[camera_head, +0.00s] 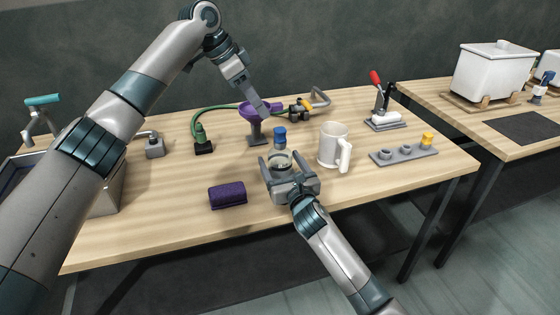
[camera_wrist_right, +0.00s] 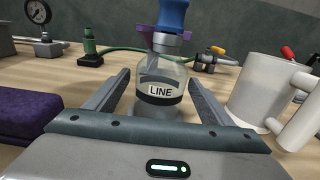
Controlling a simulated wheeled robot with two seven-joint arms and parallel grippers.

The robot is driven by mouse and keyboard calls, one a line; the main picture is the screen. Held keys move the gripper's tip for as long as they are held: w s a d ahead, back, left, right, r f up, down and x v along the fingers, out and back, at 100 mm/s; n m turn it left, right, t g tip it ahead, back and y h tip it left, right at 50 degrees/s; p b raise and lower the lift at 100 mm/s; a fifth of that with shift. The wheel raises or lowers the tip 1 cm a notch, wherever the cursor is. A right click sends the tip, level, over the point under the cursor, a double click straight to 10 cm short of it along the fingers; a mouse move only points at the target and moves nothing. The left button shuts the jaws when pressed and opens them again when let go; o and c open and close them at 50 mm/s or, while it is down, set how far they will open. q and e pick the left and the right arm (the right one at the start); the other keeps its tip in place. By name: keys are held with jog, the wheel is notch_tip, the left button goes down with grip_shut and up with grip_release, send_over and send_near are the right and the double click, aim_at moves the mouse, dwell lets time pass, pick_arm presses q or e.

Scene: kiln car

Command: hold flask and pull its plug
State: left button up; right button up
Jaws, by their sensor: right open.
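The clear flask (camera_head: 281,159) stands upright near the middle of the wooden table. Its blue plug (camera_head: 280,138) sits in its neck. In the right wrist view the flask (camera_wrist_right: 158,72) has a "LINE" label, and the blue plug (camera_wrist_right: 172,14) runs off the top edge. My right gripper (camera_head: 280,165) is open, with one finger on each side of the flask; gaps show between fingers and glass. My left gripper (camera_head: 264,108) is higher and behind the flask, pointing down near the purple funnel; whether its jaws are open is unclear.
A white mug (camera_head: 333,146) stands close right of the flask. A purple block (camera_head: 227,195) lies front left. The purple funnel (camera_head: 247,109) on a stand is behind. A grey strip with a yellow piece (camera_head: 427,138) lies right. Bare table lies between block and flask.

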jog(key=shift+w+a, duration=0.1)
jog(key=shift+w, duration=0.2)
jog(key=c, duration=1.3)
pick_arm(q)
jog(key=o, duration=0.4)
jog(key=shift+c, duration=0.2)
jog(key=shift+s+a+f+t+h, duration=0.1)
jog(key=shift+a+f+t+h, duration=0.1)
jog(key=shift+f+h, duration=0.35)
jog(key=shift+s+a+f+t+h, duration=0.1)
jog(key=shift+a+f+h, duration=0.1)
jog(key=shift+f+h, duration=0.3)
jog(key=shift+f, duration=0.1)
